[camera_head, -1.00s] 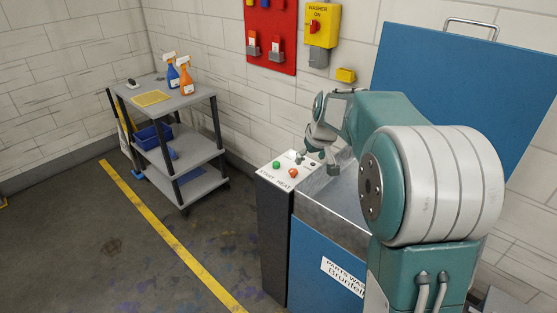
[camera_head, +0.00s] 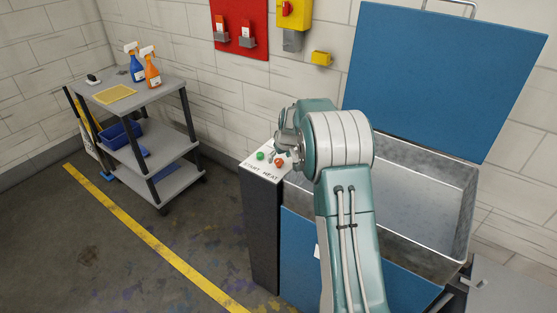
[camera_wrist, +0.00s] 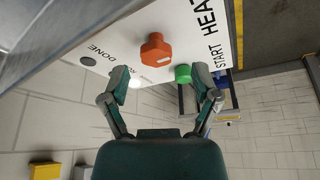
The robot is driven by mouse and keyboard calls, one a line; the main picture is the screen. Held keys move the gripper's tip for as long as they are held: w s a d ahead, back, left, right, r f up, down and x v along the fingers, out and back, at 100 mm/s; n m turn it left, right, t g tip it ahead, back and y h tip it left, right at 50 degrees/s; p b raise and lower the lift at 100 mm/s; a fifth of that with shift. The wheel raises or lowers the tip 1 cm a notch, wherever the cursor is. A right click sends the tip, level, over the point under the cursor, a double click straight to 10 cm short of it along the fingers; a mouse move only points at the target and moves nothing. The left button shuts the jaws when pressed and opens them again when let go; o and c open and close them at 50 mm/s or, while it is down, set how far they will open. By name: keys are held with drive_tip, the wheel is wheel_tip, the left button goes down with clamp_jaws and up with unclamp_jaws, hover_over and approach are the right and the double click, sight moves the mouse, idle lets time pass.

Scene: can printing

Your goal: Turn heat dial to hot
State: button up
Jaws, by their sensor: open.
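The heat dial is an orange-red knob (camera_head: 279,163) on the white control panel (camera_head: 251,168), beside the printed word HEAT. In the wrist view the dial (camera_wrist: 156,47) is upper centre, with a pale mark on its side. The green start button (camera_head: 260,155) is left of the dial; in the wrist view it (camera_wrist: 183,74) is near one fingertip. My gripper (camera_wrist: 161,72) is open and empty, its fingers spread toward the panel, with the dial ahead of the gap between them. In the head view my gripper (camera_head: 277,150) is over the panel, partly hidden by my arm.
The blue-fronted washer has an open metal basin (camera_head: 415,205) and a raised blue lid (camera_head: 435,80). A grey cart (camera_head: 155,91) with spray bottles stands left. A yellow switch box (camera_head: 292,12) is on the wall. A dark button (camera_wrist: 88,61) is near DONE.

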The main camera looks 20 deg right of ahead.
drive_tip(key=shift+x, duration=0.85)
drive_tip(key=shift+d+f, duration=0.15)
drive_tip(key=shift+d, duration=0.2)
drive_tip(key=shift+a, duration=0.15)
clamp_jaws()
